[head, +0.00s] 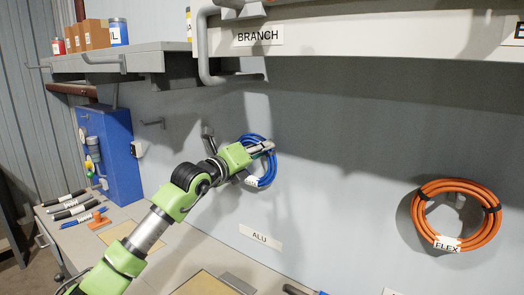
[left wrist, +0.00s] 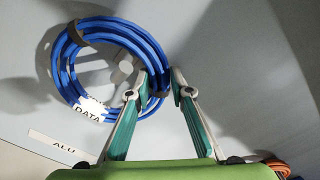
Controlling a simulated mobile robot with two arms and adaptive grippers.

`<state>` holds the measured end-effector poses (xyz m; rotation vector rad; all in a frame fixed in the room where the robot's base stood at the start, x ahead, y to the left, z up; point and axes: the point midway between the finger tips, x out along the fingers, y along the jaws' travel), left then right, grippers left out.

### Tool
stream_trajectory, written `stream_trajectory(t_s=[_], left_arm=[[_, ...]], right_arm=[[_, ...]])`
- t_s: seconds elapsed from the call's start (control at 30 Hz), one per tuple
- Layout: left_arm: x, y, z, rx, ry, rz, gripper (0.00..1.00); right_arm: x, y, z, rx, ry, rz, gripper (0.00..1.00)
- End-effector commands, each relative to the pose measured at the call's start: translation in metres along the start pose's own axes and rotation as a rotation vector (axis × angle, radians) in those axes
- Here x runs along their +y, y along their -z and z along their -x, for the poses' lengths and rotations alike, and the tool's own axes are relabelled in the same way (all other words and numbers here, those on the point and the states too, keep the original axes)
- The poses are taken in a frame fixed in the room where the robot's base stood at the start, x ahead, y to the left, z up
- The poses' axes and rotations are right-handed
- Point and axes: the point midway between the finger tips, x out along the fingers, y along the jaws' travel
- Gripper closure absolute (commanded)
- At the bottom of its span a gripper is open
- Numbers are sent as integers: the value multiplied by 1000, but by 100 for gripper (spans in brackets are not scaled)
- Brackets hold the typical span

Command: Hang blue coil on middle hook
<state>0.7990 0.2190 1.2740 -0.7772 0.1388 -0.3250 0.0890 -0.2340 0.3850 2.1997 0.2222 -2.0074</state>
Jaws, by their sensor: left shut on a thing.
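The blue coil (head: 262,165) is a ring of blue cable with dark ties and a white tag. The tag reads DATA in the left wrist view, where the coil (left wrist: 62,75) fills the upper left. My left gripper (head: 262,150) is shut on the coil's right side; the left wrist view shows its fingertips (left wrist: 164,88) on either side of the strands. A pale grey hook (left wrist: 122,70) shows within the ring, above the ALU label (head: 260,237). I cannot tell whether the coil rests on it. My right gripper is not in view.
An orange coil (head: 455,181) tagged FLEX hangs on the wall at the right. A shelf edge marked BRANCH (head: 350,38) runs above. Below lies a bench with several cable pieces (head: 75,208) and a blue box (head: 115,150) at the left. Wall between the coils is clear.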

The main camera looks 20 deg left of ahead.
Motion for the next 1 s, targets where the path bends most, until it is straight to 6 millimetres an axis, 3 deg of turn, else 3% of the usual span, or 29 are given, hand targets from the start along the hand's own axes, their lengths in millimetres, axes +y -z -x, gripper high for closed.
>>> stream_trajectory(t_s=[0.17,0.2,0.27,0.3,0.73,1.0], left_arm=[[-1,-1,0,-1,1,-1,100],[-1,-1,0,-1,1,-1,77],[-1,-1,0,-1,1,-1,62],[-1,-1,0,-1,1,-1,60],[1,1,6,1,0,-1,60],[1,1,48,1,0,-2,60]], right_arm=[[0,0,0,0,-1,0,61],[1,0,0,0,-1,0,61],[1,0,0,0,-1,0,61],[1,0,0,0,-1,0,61],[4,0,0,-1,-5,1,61],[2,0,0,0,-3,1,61]])
